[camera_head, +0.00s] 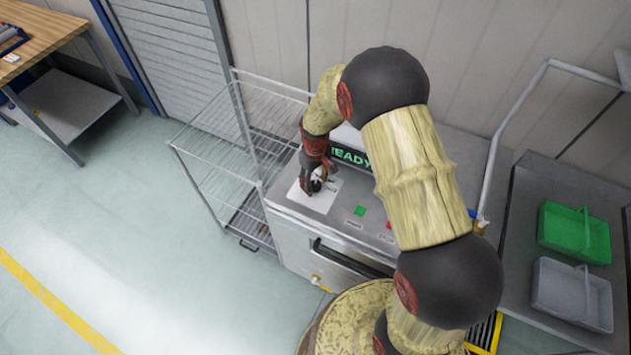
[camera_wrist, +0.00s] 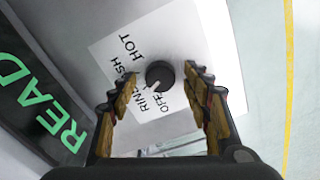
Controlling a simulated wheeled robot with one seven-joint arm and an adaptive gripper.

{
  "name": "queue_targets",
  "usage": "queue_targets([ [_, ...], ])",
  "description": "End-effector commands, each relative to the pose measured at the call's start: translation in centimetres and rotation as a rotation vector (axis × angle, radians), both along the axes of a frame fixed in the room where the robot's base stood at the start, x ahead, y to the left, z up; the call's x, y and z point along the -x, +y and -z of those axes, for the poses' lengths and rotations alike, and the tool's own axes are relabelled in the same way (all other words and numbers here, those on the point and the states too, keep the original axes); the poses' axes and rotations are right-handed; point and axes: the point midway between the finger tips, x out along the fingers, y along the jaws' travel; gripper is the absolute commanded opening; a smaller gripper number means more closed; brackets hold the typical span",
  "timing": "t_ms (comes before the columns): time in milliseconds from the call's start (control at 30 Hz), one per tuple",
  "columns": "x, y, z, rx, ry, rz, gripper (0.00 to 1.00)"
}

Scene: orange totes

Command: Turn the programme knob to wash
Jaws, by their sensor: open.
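The programme knob (camera_wrist: 160,73) is a dark round dial on a white label plate (camera_wrist: 112,50) in the wrist view. The printed words OFF, RINSE, WASH and HOT fan around its left side, with WASH partly covered by a finger. A small light mark on the knob's lower edge faces toward the OFF and RINSE end. My gripper (camera_wrist: 162,78) is open, its two fingers on either side of the knob with gaps showing. In the head view my gripper (camera_head: 317,181) is low over the plate on the machine's top left; its fingers largely hide the knob.
The machine's display (camera_head: 350,157) reads READY. A green button (camera_head: 360,210) and a red button (camera_head: 389,224) are right of the plate. A wire rack (camera_head: 225,150) stands at the left. Green (camera_head: 575,250) and grey (camera_head: 543,290) trays lie on the right counter.

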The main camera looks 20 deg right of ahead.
Motion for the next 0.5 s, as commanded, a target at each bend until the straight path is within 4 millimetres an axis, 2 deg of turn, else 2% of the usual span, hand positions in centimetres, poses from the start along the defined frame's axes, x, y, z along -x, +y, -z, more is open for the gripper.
queue_targets([
  [200,0.02,0.0,0.04,0.0,0.001,0.0,0.49],
  [500,0.04,0.0,0.03,0.0,0.001,0.0,0.32],
])
